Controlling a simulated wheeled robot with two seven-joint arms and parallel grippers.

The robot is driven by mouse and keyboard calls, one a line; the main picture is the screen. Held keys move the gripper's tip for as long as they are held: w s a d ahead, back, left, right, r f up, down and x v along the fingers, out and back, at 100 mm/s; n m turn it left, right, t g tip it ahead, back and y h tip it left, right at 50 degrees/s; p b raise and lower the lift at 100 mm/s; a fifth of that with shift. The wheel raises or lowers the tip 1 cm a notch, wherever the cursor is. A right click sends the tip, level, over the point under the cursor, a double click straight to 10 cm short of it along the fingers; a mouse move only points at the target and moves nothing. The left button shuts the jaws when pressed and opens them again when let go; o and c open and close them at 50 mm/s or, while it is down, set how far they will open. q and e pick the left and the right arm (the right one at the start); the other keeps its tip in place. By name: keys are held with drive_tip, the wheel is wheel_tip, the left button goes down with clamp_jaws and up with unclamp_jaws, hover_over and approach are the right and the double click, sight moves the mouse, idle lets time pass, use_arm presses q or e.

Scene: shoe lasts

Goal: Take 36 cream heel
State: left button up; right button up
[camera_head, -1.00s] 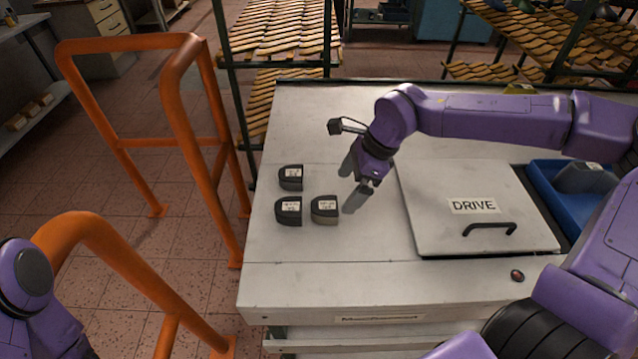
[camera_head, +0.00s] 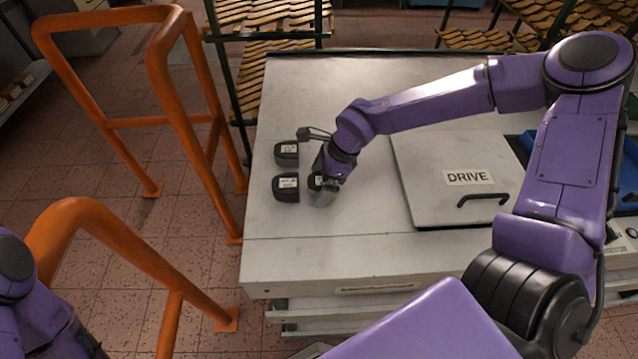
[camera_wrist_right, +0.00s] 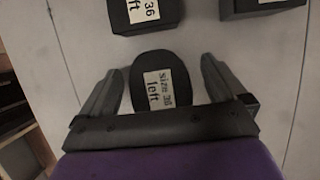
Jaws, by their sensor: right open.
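Three dark heels with white labels stand on the grey table top. The nearest heel to my right gripper (camera_head: 325,190) shows in the head view (camera_head: 317,181), partly hidden by the gripper. In the right wrist view this heel (camera_wrist_right: 152,80) reads "Size 36 left" and sits between the two open fingers, with a gap on each side. Another heel (camera_head: 286,187) stands to its left, and a third heel (camera_head: 287,152) behind. The right wrist view shows a heel (camera_wrist_right: 130,22) labelled "36 left" and part of another dark one (camera_wrist_right: 262,3). Cream colour cannot be made out clearly.
A hatch lid marked DRIVE (camera_head: 450,200) with a black handle lies right of the gripper. A blue bin (camera_head: 629,190) is partly hidden behind my arm. Orange rails (camera_head: 165,80) stand left of the table (camera_head: 350,250). The table's front strip is clear.

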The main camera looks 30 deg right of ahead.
drive_tip(key=shift+d, duration=0.15)
drive_tip(key=c, duration=1.1)
